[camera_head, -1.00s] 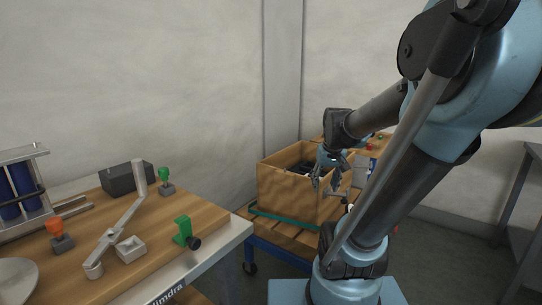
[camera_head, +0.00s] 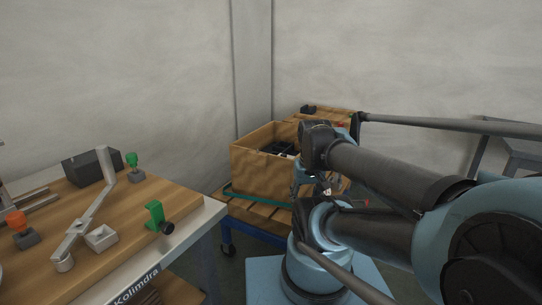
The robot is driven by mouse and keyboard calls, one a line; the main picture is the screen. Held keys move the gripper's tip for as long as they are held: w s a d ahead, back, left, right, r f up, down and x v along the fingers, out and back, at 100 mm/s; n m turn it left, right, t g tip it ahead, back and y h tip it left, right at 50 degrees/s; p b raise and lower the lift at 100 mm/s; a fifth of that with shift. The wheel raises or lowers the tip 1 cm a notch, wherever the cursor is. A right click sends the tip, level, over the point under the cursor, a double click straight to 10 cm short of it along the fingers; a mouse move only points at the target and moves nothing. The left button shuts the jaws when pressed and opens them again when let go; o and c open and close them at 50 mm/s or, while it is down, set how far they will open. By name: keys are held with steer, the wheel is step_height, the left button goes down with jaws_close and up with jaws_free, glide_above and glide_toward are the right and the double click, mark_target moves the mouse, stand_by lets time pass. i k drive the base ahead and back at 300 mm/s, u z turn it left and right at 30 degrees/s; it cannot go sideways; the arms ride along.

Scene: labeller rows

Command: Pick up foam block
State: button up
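No thing in view can be surely told as the foam block. A dark grey rectangular block (camera_head: 91,167) lies at the back of the wooden workbench on the left. Dark items (camera_head: 280,148) lie inside the open cardboard box (camera_head: 258,163), too small to identify. My gripper (camera_head: 299,188) hangs below the dark wrist at the box's right front side, far from the grey block. Its fingers are small and partly merge with my arm, so their opening and any hold are unclear.
The box stands on a slatted wooden cart (camera_head: 258,214) with a blue frame. The workbench (camera_head: 135,215) holds a grey lever fixture (camera_head: 88,217), a green clamp (camera_head: 155,214) and green and orange knobs. A small dark object (camera_head: 308,109) rests on a wooden surface behind the box.

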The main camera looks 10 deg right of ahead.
mark_target(304, 110)
steer(key=z, duration=0.65)
steer(key=k, duration=0.85)
steer(key=z, duration=0.95)
steer(key=k, duration=0.5)
steer(key=z, duration=0.5)
steer(key=i, duration=2.3)
steer(key=u, duration=0.55)
steer(key=i, duration=1.05)
steer(key=u, duration=1.2)
steer(key=i, duration=0.75)
steer(key=u, duration=0.6)
